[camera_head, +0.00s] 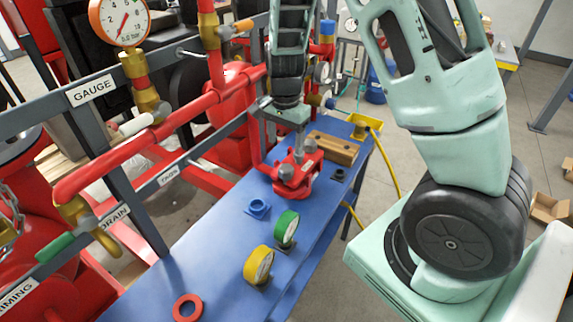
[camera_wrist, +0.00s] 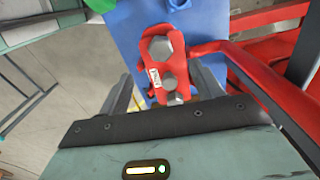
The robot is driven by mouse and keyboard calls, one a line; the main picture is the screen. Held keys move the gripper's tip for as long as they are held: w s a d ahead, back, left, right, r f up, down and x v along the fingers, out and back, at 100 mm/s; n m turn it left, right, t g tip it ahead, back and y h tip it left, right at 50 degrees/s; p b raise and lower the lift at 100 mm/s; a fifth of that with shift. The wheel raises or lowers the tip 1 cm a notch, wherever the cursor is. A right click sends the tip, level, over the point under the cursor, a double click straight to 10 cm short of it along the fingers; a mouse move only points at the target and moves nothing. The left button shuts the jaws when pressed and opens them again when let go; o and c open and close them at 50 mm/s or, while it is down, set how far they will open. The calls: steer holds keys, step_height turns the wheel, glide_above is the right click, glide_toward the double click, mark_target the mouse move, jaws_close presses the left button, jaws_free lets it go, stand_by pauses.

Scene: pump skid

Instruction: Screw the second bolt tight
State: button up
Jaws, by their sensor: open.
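A red flanged part (camera_head: 293,184) lies on the blue bench, with grey bolt heads on it. In the wrist view, the same red part (camera_wrist: 182,60) carries a large hex bolt head (camera_wrist: 160,47) at its far end. Smaller grey bolt parts (camera_wrist: 168,80) show nearer to me, along with a white label (camera_wrist: 154,77). My gripper (camera_head: 299,153) points down over the red part in the head view. In the wrist view its two fingers (camera_wrist: 163,88) stand apart, one on each side of the near bolt parts. I cannot tell whether they touch anything.
The blue bench top (camera_head: 205,240) holds a wooden block (camera_head: 333,148), a green ring (camera_head: 286,228), a yellow ring (camera_head: 258,265), a red ring (camera_head: 187,307) and a small blue piece (camera_head: 258,208). Red pipes (camera_head: 140,150) and a grey rail run along the left.

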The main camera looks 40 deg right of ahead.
mark_target(285, 169)
step_height(285, 169, down, 10)
steer(key=shift+f+p, duration=0.2)
steer(key=shift+p, duration=0.4)
steer(key=c, duration=1.1)
steer(key=m+p, duration=0.1)
steer(key=m, duration=0.2)
steer(key=shift+r+p, duration=0.2)
steer(key=shift+p, duration=0.2)
steer(key=m+p, duration=0.2)
steer(key=m, duration=0.2)
steer(key=m+p, duration=0.3)
steer(key=m, duration=0.3)
steer(key=shift+f+m+p, duration=0.2)
steer(key=shift+m+p, duration=0.1)
steer(key=shift+m, duration=0.7)
